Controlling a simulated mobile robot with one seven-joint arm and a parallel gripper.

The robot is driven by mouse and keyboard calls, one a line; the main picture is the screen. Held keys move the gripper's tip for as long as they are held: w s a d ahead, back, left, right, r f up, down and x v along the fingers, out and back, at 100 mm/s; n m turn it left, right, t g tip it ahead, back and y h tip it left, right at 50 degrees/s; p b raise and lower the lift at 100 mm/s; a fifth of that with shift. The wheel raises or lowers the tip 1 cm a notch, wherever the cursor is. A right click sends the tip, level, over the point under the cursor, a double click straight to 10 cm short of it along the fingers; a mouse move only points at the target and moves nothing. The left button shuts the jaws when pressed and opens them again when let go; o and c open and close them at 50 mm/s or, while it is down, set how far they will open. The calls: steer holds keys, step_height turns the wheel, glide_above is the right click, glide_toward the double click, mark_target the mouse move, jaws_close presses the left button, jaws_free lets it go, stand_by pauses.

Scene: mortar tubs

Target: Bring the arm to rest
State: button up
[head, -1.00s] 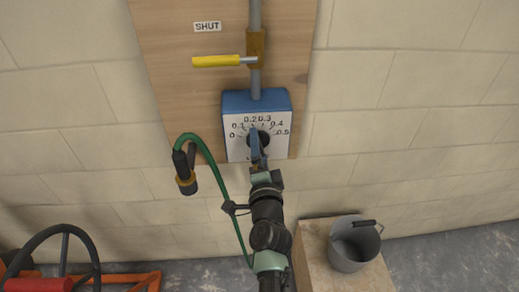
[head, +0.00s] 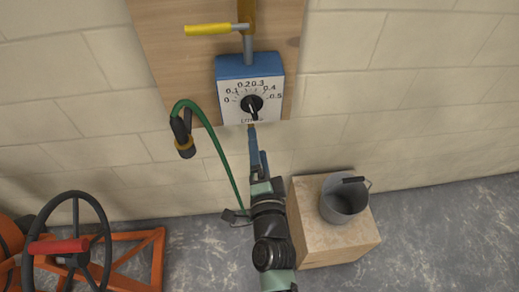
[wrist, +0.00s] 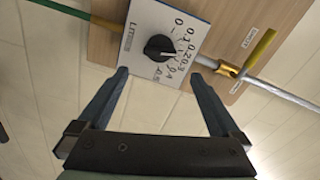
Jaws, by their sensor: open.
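My gripper (head: 256,142) is below the dial box in the head view, with its fingers pointing up toward the wall. In the wrist view my gripper (wrist: 160,76) has its two blue fingers spread wide, with nothing between the tips. The blue box with a white dial face (head: 250,85) is fixed to a wooden board, and its black knob (head: 252,104) is clear of the fingers. The knob also shows beyond the fingertips in the wrist view (wrist: 159,48).
A yellow-handled lever (head: 208,29) sits on the pipe above the box. A green hose (head: 215,140) hangs left of my arm. A grey bucket (head: 343,205) stands on a block (head: 325,255) at right. A handwheel (head: 35,235) and orange frame (head: 140,245) are at lower left.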

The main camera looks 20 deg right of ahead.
steer(key=shift+v, duration=0.85)
steer(key=w+a+r+n+t+y, duration=0.1)
steer(key=w+a+r+n+t, duration=0.15)
steer(key=r, duration=0.75)
steer(key=w+a+r+n+t+y, duration=0.15)
steer(key=a+r+n, duration=0.25)
steer(key=r, duration=0.6)
steer(key=w+a+r+n+t+y, duration=0.15)
steer(key=a+r+n, duration=0.25)
steer(key=r, duration=0.6)
steer(key=s+a+r+n+t, duration=0.1)
steer(key=s+r, duration=0.3)
steer(key=r, duration=0.4)
steer(key=s+a+r+n+t, duration=0.2)
steer(key=s+r+n, duration=0.2)
steer(key=r, duration=0.4)
steer(key=s+a+r+n+t+y, duration=0.1)
steer(key=s+r+n, duration=0.1)
steer(key=s+r, duration=0.4)
step_height(320, 180, up, 3)
steer(key=shift+a+f+n, duration=0.2)
steer(key=shift+a+n, duration=0.05)
steer(key=shift+n, duration=0.1)
steer(key=shift+t, duration=0.25)
